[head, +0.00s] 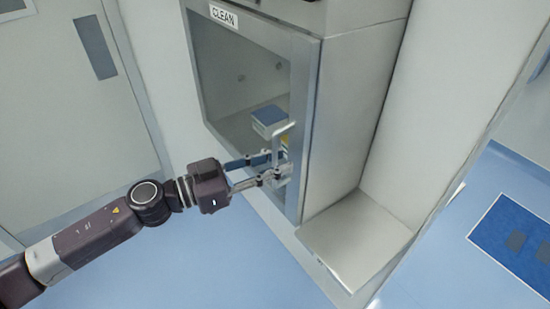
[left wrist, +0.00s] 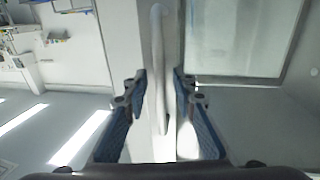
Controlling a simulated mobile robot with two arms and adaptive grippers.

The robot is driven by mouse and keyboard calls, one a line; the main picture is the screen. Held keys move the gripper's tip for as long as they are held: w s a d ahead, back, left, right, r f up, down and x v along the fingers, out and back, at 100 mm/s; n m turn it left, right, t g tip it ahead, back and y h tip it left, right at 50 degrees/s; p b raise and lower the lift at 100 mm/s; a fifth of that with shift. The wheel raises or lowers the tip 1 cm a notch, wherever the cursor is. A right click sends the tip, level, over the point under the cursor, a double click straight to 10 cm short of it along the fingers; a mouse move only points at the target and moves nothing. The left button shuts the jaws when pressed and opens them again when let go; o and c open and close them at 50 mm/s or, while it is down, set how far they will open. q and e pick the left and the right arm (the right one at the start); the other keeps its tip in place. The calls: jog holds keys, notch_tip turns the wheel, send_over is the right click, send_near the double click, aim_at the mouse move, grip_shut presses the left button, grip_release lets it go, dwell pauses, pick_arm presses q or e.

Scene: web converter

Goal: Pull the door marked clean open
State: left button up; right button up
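The door marked clean (head: 305,110) is a grey-framed glass door with a "CLEAN" label (head: 223,16) at its top. It looks shut against the cabinet. Its pale bar handle (head: 284,136) stands near the right edge. My left gripper (head: 276,164) is at the lower part of this handle. In the left wrist view, the handle (left wrist: 158,65) stands between the two blue-padded fingers of my left gripper (left wrist: 160,88), with visible gaps on both sides. The fingers are open and do not appear to touch it. My right gripper is not in view.
Behind the glass lies a blue-topped box (head: 269,119). A pale metal ledge (head: 355,240) juts out below the cabinet on the right. A grey door (head: 70,110) is at the left. A blue mat (head: 515,235) lies at the right. The blue floor in front is clear.

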pick_arm(q)
grip_shut()
dwell(0.5)
